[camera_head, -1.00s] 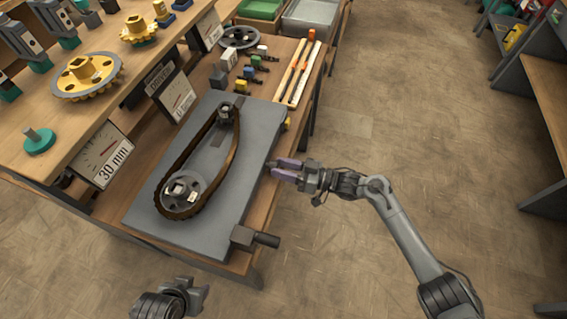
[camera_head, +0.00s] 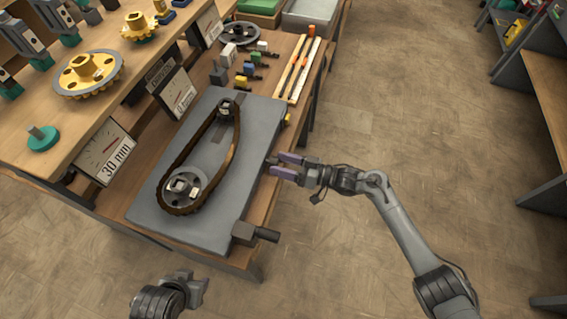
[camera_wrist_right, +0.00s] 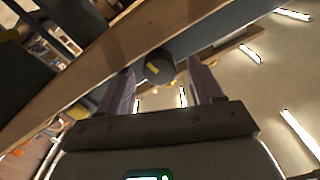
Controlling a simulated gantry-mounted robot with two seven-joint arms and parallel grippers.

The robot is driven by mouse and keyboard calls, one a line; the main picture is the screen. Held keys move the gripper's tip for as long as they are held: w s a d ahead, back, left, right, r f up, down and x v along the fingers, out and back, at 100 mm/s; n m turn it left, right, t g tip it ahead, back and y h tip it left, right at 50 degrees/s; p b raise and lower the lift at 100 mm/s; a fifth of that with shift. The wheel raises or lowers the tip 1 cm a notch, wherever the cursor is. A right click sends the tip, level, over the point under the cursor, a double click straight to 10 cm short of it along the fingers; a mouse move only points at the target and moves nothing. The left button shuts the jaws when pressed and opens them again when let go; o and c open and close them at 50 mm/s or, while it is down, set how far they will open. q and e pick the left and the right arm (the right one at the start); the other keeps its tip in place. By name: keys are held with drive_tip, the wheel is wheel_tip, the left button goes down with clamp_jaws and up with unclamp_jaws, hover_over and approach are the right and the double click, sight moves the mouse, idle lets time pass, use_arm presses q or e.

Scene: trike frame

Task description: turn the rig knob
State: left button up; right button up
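The rig is a grey plate (camera_head: 235,190) on the bench with a dark brown chain (camera_head: 234,150) looped around a large sprocket (camera_head: 182,189) and a small one (camera_head: 227,107). In the right wrist view, a dark round knob with a yellow mark (camera_wrist_right: 158,67) shows between and beyond my fingertips. My right gripper (camera_head: 280,164) is open at the plate's right edge, its purple fingers apart and pointing at that edge. Contact with the knob cannot be told. My left gripper (camera_head: 198,288) is low in the head view, off the bench; its fingers do not show clearly.
A dark block with a cylindrical handle (camera_head: 266,235) sticks out at the plate's near right corner. Small coloured blocks (camera_head: 248,72) and orange-white strips (camera_head: 298,70) lie at the bench's back. A shelf with yellow gears (camera_head: 88,75) stands left.

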drive_tip(key=shift+s+d, duration=0.2)
drive_tip(key=shift+d, duration=0.4)
drive_tip(key=p+v, duration=0.1)
drive_tip(key=v, duration=0.8)
drive_tip(key=shift+d, duration=0.3)
drive_tip(key=shift+s, duration=0.15)
